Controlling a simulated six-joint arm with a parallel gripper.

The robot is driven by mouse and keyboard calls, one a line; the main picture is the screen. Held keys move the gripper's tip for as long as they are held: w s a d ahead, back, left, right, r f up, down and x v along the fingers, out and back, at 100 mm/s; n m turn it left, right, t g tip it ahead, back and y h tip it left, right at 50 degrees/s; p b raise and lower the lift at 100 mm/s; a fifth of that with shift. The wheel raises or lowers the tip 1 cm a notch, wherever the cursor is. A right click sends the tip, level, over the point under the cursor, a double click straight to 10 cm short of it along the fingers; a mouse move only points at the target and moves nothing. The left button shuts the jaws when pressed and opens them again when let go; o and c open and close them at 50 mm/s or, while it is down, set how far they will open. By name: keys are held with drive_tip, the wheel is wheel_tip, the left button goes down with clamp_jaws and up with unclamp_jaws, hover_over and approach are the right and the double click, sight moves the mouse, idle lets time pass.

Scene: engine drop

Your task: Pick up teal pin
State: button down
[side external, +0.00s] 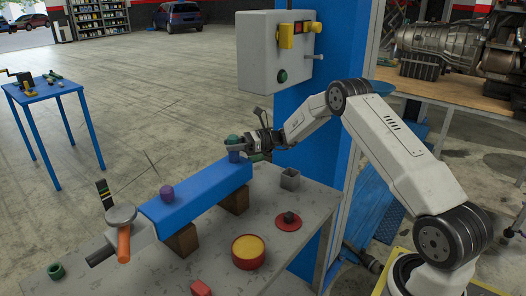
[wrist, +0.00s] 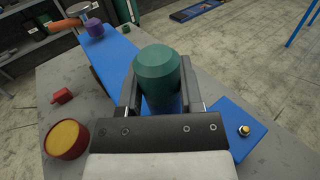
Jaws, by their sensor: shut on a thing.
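The teal pin (wrist: 162,70) stands between the two fingers of my gripper (wrist: 160,88) in the wrist view, with its bevelled top showing. In the side view the teal pin (side external: 233,139) shows at the gripper tip, over the right end of the blue beam (side external: 195,193). My gripper (side external: 236,148) is shut on the pin, a finger on each side. The pin's lower part is hidden by the fingers, and I cannot tell whether it touches the beam.
A purple piece (side external: 166,192) stands on the beam. An orange-handled tool (side external: 123,243) is at its left end. A red dish with yellow inside (side external: 249,252), a red block (side external: 201,288), a grey square holder (side external: 290,179) and a red disc (side external: 288,224) sit on the grey table (side external: 160,277).

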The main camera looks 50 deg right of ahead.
drive_tip(key=shift+r, duration=0.15)
drive_tip(key=shift+r, duration=0.6)
drive_tip(key=r, duration=0.5)
drive_tip(key=shift+s+r, duration=0.25)
drive_tip(key=shift+r, duration=0.05)
drive_tip(key=s, duration=1.7)
drive_tip(key=shift+s, duration=0.25)
drive_tip(key=shift+r, duration=0.15)
drive_tip(key=shift+r, duration=0.3)
